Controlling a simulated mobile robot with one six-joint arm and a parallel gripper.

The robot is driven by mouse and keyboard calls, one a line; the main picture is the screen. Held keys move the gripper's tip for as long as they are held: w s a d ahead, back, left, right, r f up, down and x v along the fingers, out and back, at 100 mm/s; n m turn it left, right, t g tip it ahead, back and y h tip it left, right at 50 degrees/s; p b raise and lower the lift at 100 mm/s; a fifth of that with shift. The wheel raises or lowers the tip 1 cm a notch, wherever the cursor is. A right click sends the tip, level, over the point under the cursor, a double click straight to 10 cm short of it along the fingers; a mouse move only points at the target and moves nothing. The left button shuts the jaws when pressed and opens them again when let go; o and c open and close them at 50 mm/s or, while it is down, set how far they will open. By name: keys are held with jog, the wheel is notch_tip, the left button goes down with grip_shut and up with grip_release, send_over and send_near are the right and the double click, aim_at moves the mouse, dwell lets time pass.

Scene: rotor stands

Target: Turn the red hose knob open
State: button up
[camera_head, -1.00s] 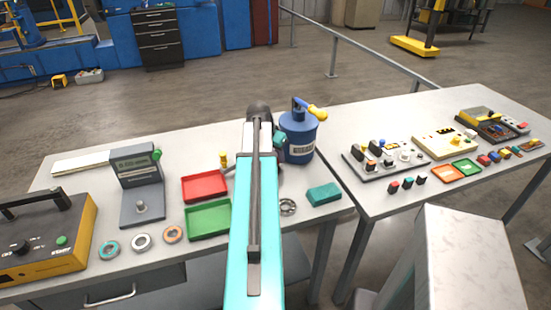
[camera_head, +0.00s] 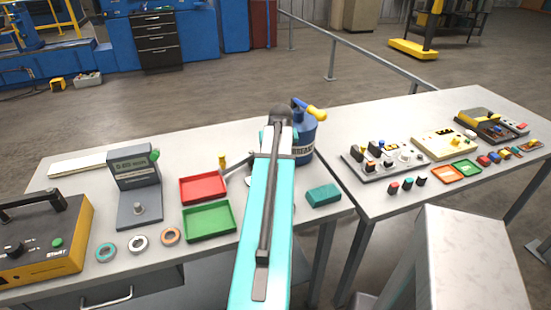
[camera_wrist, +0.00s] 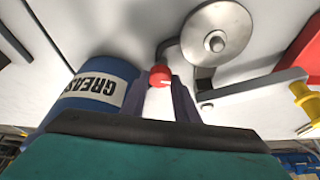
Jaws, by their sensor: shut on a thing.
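The red knob (camera_wrist: 160,75) shows in the wrist view as a small round red ball at the end of a curved grey arm. That arm joins a round grey metal disc (camera_wrist: 232,28) with a bolt in its middle. My gripper (camera_wrist: 159,83) is shut on the red knob, with one dark finger on each side of it. In the head view my own arm hides the knob and my fingertips.
A blue grease can (camera_head: 304,142) with a yellow handle stands close beside my gripper, also in the wrist view (camera_wrist: 75,110). A grey lever with a yellow end (camera_wrist: 305,95) lies right. Red (camera_head: 203,189) and green trays (camera_head: 209,222) and a teal block (camera_head: 323,195) are near.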

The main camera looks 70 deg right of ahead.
jog(key=shift+s+f+n+t+y, duration=0.1)
jog(key=shift+s+n+t+y, duration=0.15)
jog(key=shift+n, duration=0.85)
jog(key=o, duration=1.1)
jog(key=shift+c, duration=0.2)
jog(key=shift+w, duration=0.1)
jog(key=shift+r, duration=0.2)
jog(key=b+v, duration=0.3)
jog(key=v, duration=1)
jog(key=shift+s+r, duration=0.2)
jog(key=shift+r, duration=0.05)
jog(key=shift+a, duration=0.1)
